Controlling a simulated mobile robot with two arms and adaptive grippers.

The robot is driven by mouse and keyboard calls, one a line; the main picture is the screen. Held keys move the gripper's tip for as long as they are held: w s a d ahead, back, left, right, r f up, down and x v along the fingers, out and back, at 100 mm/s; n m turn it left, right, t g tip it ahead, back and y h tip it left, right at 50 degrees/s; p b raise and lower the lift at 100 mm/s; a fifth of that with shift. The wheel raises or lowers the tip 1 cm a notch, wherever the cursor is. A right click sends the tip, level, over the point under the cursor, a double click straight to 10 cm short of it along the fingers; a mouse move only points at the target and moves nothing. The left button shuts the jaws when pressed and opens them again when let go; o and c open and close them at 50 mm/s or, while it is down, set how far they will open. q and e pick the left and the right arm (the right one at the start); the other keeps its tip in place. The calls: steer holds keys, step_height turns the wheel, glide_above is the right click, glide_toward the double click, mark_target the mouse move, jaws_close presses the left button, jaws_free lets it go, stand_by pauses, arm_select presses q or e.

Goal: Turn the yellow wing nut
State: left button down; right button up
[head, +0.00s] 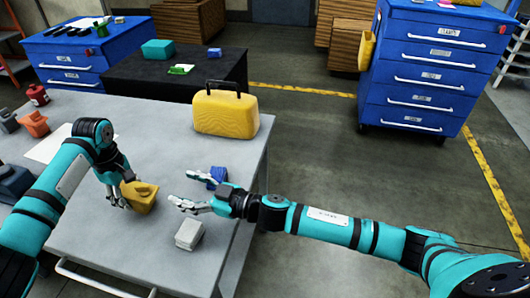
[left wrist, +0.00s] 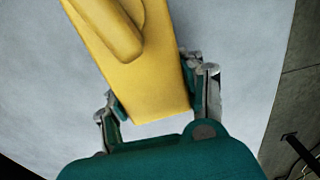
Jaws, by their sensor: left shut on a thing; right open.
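A yellow block (head: 136,203) with a rounded yellow wing nut (head: 143,188) on top stands on the grey table. My left gripper (head: 121,197) is at the block's left side in the head view. In the left wrist view its fingers lie on both sides of the yellow block (left wrist: 150,90), shut on the block's body; the wing nut (left wrist: 112,28) shows beyond the fingers, cut by the top edge. My right gripper (head: 180,190) is open and empty, right of the yellow block, with its fingers pointing toward it.
A blue jig (head: 217,174) stands behind my right gripper and a light grey block (head: 189,234) in front of it. A yellow case (head: 226,110) is at the table's back right. Orange (head: 35,124) and red (head: 37,94) things stand at the left. Bare table lies behind the yellow block.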

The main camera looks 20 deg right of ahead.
steer(key=w+d+f+t+h, duration=0.1)
steer(key=w+d+h, duration=0.1)
steer(key=d+h, duration=0.4)
steer(key=w+d+t+h, duration=0.1)
steer(key=w+d+h, duration=0.2)
steer(key=d+h, duration=0.3)
steer(key=w+d+f+m+t+h, duration=0.1)
steer(key=w+d+t+h, duration=0.1)
steer(key=d+h, duration=0.4)
steer(key=d, duration=0.5)
steer(key=shift+w+f+h, duration=0.25)
steer(key=shift+f+h, duration=0.05)
steer(key=shift+f, duration=0.05)
steer(key=shift+a, duration=0.1)
